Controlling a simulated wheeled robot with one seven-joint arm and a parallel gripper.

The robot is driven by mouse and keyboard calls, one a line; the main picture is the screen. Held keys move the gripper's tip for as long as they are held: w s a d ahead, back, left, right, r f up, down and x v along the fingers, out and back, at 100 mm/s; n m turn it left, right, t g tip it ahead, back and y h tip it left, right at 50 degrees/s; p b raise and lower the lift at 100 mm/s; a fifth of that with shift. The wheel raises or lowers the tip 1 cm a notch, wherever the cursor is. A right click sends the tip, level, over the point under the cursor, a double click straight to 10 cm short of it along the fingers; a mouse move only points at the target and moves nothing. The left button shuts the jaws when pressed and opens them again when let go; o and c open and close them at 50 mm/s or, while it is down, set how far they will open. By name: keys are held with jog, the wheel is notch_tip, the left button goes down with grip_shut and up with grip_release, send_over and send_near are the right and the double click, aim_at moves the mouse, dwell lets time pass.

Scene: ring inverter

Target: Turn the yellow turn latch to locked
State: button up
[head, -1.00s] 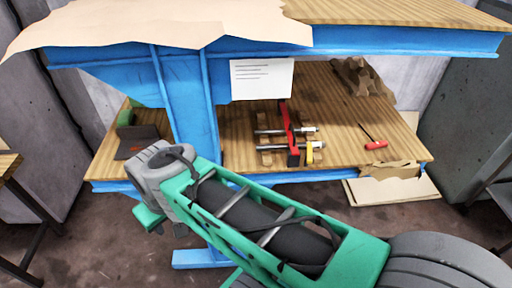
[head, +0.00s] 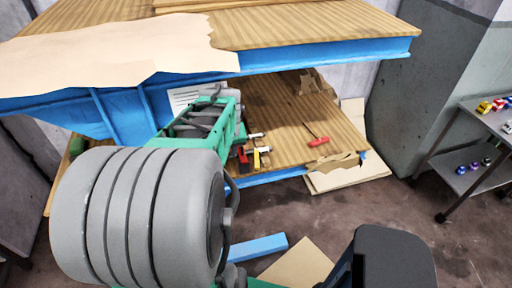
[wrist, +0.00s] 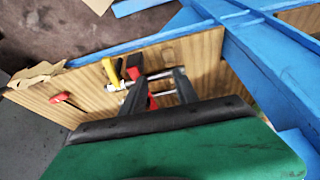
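The yellow turn latch (head: 257,157) is on the wooden lower shelf, at the end of a metal rod and beside a red bar (head: 243,154). In the wrist view the yellow latch (wrist: 112,75) shows left of the red part (wrist: 134,73). My gripper (wrist: 158,76) is open above the shelf, its dark fingers apart with rods and red showing between them. The latch lies outside the left finger, and I see no contact.
A red-handled screwdriver (head: 318,141) and torn cardboard (head: 333,163) lie on the shelf's right side. The blue bench frame (head: 330,60) and upper top overhang the shelf. A blue post (wrist: 265,50) stands close to my gripper on the right. A cart with toy cars (head: 480,130) stands at far right.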

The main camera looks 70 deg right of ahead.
jog(key=m, duration=0.2)
send_near(257, 158)
jog(key=shift+w+a+f+g+p, duration=0.2)
jog(key=shift+w+a+g+p, duration=0.1)
jog(key=shift+p, duration=0.1)
jog(key=p+x, duration=0.1)
jog(key=x, duration=0.6)
jog(key=shift+d+f, duration=0.15)
jog(key=shift+d, duration=0.15)
jog(key=shift+c, duration=0.2)
grip_shut()
